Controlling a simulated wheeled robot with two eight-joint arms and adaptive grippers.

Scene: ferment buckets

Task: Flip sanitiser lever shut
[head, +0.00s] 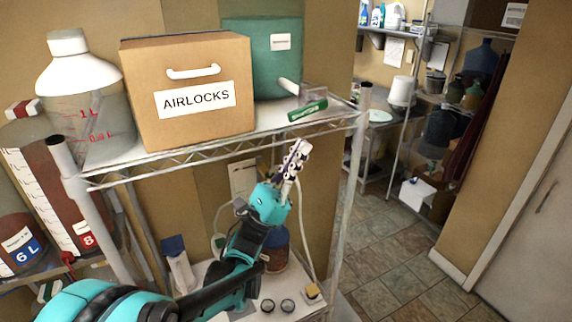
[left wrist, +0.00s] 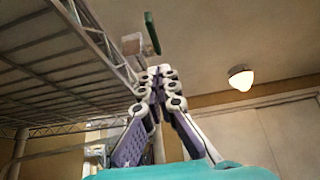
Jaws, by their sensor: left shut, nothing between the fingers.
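The sanitiser container is a teal tank (head: 262,65) with a white label too small to read, on the top shelf. A pale spout (head: 289,87) and a greyish block (head: 313,92) are at its lower front. The green lever (head: 307,110) lies across the front there, over the shelf edge, roughly level and slightly tilted. In the left wrist view the lever (left wrist: 152,32) stands above the fingertips, beside the block (left wrist: 132,44). My left gripper (head: 301,146) is shut and empty, pointing up just below the lever, with a visible gap. My right gripper is not in view.
A cardboard box labelled AIRLOCKS (head: 190,95) and a clear jug (head: 80,95) share the wire shelf (head: 220,148). The shelf's front edge runs close beside my gripper. A rack post (head: 350,180) stands to the right. Below, a jar (head: 276,250) sits on a lower white surface. Open floor lies right.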

